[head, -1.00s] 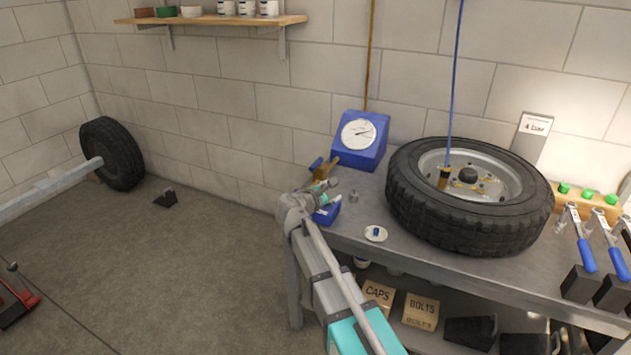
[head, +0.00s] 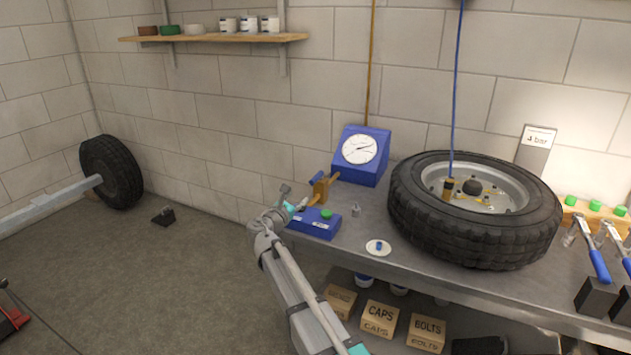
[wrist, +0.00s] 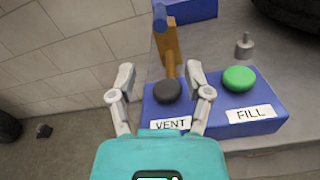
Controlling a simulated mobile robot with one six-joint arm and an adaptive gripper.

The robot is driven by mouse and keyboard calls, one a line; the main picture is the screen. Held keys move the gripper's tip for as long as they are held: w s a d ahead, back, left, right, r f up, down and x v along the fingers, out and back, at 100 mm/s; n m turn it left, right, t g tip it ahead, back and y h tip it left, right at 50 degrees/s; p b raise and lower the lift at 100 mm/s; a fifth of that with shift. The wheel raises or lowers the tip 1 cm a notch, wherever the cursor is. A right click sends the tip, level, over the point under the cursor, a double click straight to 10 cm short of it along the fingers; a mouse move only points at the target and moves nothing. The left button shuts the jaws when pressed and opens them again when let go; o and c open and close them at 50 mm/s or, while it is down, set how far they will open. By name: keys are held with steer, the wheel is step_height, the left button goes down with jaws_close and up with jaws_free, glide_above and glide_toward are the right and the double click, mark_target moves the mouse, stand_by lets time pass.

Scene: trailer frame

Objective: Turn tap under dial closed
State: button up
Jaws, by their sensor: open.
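The dial (head: 359,150) has a white face on a sloped blue housing at the back of the bench. The tap (head: 321,190) is a brass body with a short blue lever, in front of and left of the dial. In the wrist view the tap (wrist: 166,36) stands beyond the fingertips, its blue lever (wrist: 160,18) at its upper left. My gripper (head: 292,198) is open and empty, just left of the tap and apart from it. In the wrist view, the black VENT button (wrist: 167,92) shows between the spread fingers (wrist: 160,74).
A blue box (head: 314,224) with the green FILL button (head: 327,214) sits right under my gripper. A small grey fitting (head: 356,210), a white dish (head: 378,247) and a large tyre (head: 475,210) stand to the right.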

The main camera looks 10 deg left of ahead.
mark_target(315, 179)
steer(key=x, duration=1.3)
steer(key=shift+w, duration=0.25)
jaws_close()
